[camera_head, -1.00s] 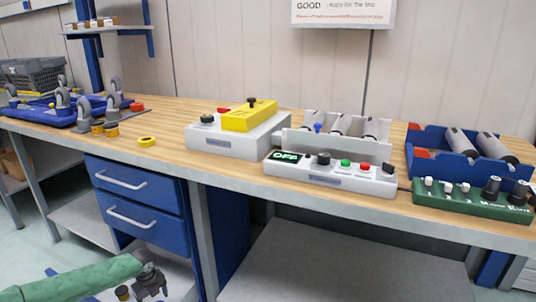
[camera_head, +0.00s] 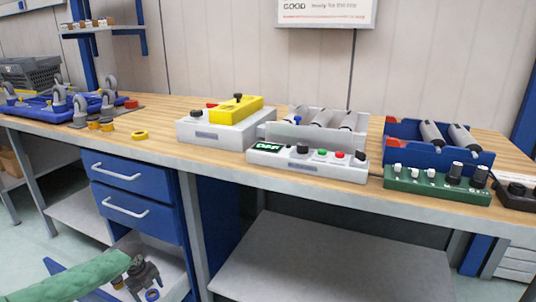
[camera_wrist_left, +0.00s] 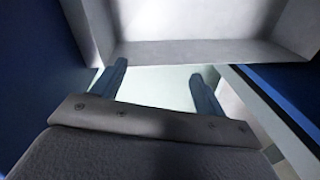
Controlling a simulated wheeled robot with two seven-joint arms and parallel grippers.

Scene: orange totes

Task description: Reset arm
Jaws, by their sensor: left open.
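My left arm, in a green sleeve, comes in from the lower left of the head view. Pale grey surfaces and dark blue sides surround the fingers there. My right arm and gripper are not in view.
The wooden bench (camera_head: 165,110) carries a blue caster tray (camera_head: 45,108), a yellow-topped box (camera_head: 225,125), a white control box (camera_head: 305,160) and a green control box (camera_head: 435,187). Blue drawers (camera_head: 135,192) hang beneath. Small ringed parts lie low beside my gripper, partly hidden.

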